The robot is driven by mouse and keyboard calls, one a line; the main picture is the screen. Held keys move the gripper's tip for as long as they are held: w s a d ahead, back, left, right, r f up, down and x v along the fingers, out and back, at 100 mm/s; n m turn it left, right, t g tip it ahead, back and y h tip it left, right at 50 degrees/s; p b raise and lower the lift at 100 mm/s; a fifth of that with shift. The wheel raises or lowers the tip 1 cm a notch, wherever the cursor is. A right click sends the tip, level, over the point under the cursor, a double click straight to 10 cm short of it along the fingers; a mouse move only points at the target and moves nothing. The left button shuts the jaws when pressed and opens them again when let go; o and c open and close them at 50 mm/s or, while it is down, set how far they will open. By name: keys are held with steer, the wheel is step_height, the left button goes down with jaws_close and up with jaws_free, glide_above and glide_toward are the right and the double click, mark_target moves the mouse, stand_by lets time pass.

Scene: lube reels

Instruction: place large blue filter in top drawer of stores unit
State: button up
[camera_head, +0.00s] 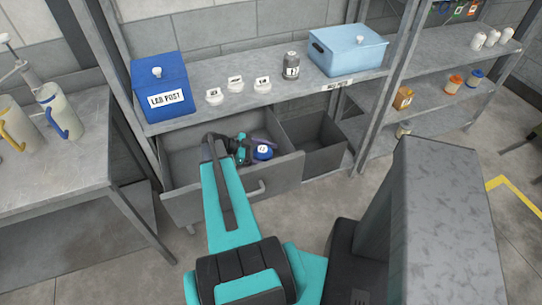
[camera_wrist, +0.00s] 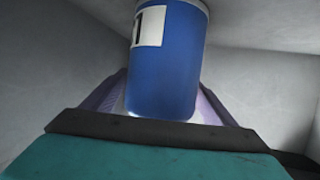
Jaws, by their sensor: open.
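The large blue filter (camera_head: 263,153), a blue cylinder with a white numbered mark, is inside the open top drawer (camera_head: 285,175) of the stores unit. My gripper (camera_head: 250,147) is down in the drawer at the filter. Its jaws are open, with purple-padded fingers on either side of the filter's lower part in the wrist view (camera_wrist: 163,105). I cannot tell whether either finger touches it. My arm hides part of the drawer.
The shelf above holds a blue lidded box (camera_head: 160,88), small white labelled items (camera_head: 236,84), a grey canister (camera_head: 291,66) and a light blue box (camera_head: 347,50). A bench with jugs (camera_head: 58,110) stands left.

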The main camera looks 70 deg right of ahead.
mark_target(254, 150)
steer(key=shift+r+p, duration=0.3)
steer(key=shift+p, duration=0.1)
steer(key=shift+r+p, duration=0.35)
steer(key=shift+p, duration=0.25)
steer(key=shift+w+a+f+b, duration=0.1)
steer(key=shift+w+a+b, duration=0.05)
steer(key=shift+w+b, duration=0.3)
steer(key=b+v, duration=0.4)
steer(key=v, duration=0.5)
steer(key=shift+w+a, duration=0.1)
steer(key=shift+w, duration=0.1)
steer(key=shift+w+a+r+b, duration=0.3)
steer(key=shift+w+r, duration=0.2)
steer(key=shift+w, duration=0.1)
steer(key=shift+w+r, duration=0.1)
